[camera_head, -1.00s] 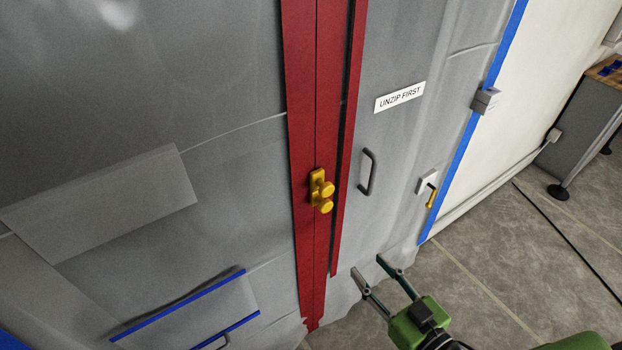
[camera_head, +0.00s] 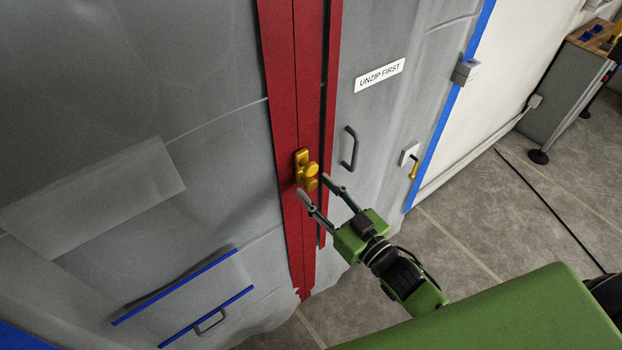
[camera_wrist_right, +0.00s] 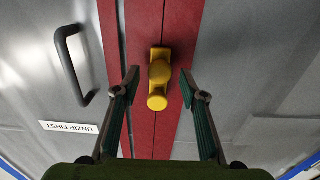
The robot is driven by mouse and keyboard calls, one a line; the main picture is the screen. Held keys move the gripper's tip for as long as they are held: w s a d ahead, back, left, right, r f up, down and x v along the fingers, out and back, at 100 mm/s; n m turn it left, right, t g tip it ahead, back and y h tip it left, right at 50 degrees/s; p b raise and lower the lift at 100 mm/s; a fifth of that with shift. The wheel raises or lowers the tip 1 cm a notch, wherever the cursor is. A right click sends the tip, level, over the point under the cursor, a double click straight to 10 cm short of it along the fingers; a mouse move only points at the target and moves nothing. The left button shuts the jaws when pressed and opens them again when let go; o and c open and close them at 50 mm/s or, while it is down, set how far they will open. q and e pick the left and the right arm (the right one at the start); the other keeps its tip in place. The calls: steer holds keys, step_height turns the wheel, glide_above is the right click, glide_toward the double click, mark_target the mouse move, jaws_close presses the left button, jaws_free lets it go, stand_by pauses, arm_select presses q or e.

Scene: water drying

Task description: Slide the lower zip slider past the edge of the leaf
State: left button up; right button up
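Two yellow zip sliders sit close together on the red zip strip (camera_head: 282,70). The upper slider (camera_head: 311,169) is just above the lower slider (camera_head: 310,184). My right gripper (camera_head: 312,185) is open, its fingertips one on either side of the lower knob in the head view. In the right wrist view, which is upside down, the yellow knobs (camera_wrist_right: 158,100) lie between the open fingers (camera_wrist_right: 160,76), with gaps on both sides. Contact is not visible. The grey leaf (camera_head: 385,110) right of the strip carries a dark handle (camera_head: 349,149). My left gripper is not in view.
An "UNZIP FIRST" label (camera_head: 380,75) is on the grey sheet above the handle. A white box with a yellow lever (camera_head: 412,165) sits farther right. A blue-edged flap (camera_head: 190,295) is at lower left.

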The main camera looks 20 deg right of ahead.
steer(key=shift+x, duration=1.4)
jaws_close()
step_height(320, 180, down, 23)
steer(key=b, duration=1.5)
steer(key=shift+f, duration=0.1)
jaws_free()
